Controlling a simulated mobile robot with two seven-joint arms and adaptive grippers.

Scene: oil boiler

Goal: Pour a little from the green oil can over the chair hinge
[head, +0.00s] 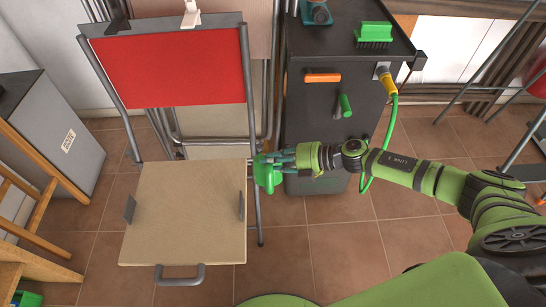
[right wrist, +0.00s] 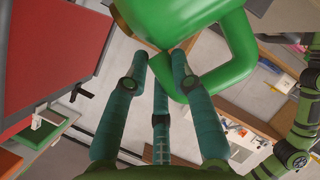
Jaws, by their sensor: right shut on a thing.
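The green oil can (head: 266,174) is at the right edge of the folding chair's wooden seat (head: 185,215), beside the chair's right frame tube. My right gripper (head: 286,161) is shut on the can from the right. In the right wrist view, the fingers of my right gripper (right wrist: 163,62) are at the can's curved handle, below its body (right wrist: 185,22). The chair has a red back panel (head: 172,70). The hinge area on the right, where seat meets frame, is close to the can and partly hidden by it. The spout and any oil are not clear. My left gripper is not in view.
A dark boiler cabinet (head: 300,110) stands behind my right forearm, with an orange handle (head: 322,77), a green handle (head: 344,106) and a green hose (head: 389,125). A green brush (head: 374,35) lies on top. A grey box (head: 62,130) stands left. Tiled floor is free in front.

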